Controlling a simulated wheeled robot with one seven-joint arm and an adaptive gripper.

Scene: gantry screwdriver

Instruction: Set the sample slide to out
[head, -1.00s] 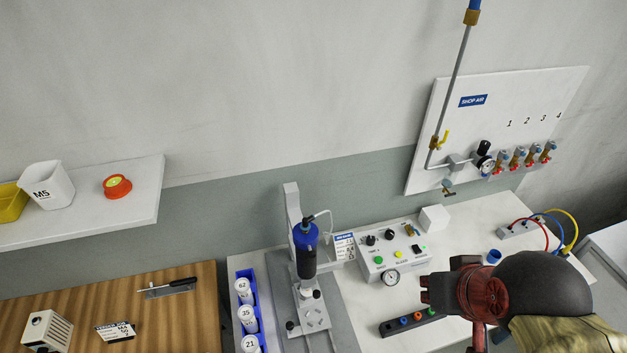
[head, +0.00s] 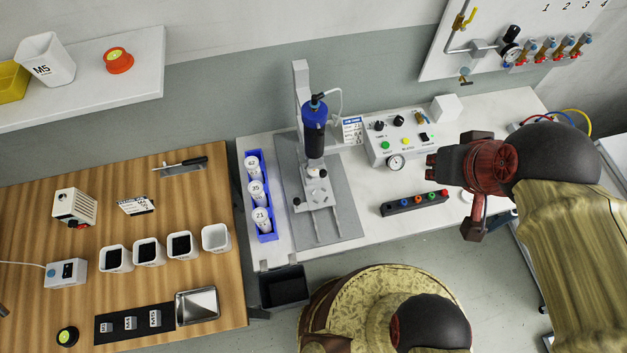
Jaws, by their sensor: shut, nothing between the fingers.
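The gantry (head: 299,90) stands on a grey base plate (head: 345,222) and carries a blue and black screwdriver (head: 314,128) upright. Under its tip is a small light-grey carriage (head: 318,194), which looks like the sample slide. It has a black knob (head: 297,201) on its left side. Two rails run forward from the carriage, and their front part is bare, so it sits toward the back. My gripper (head: 430,168) is to the right of the gantry, in front of the control box, shut and empty, well apart from the slide. Its fingertips are small and dark here.
A blue rack (head: 267,236) of numbered bottles stands left of the gantry. A black bin (head: 283,303) is in front. The wooden bench (head: 215,290) holds several cups.

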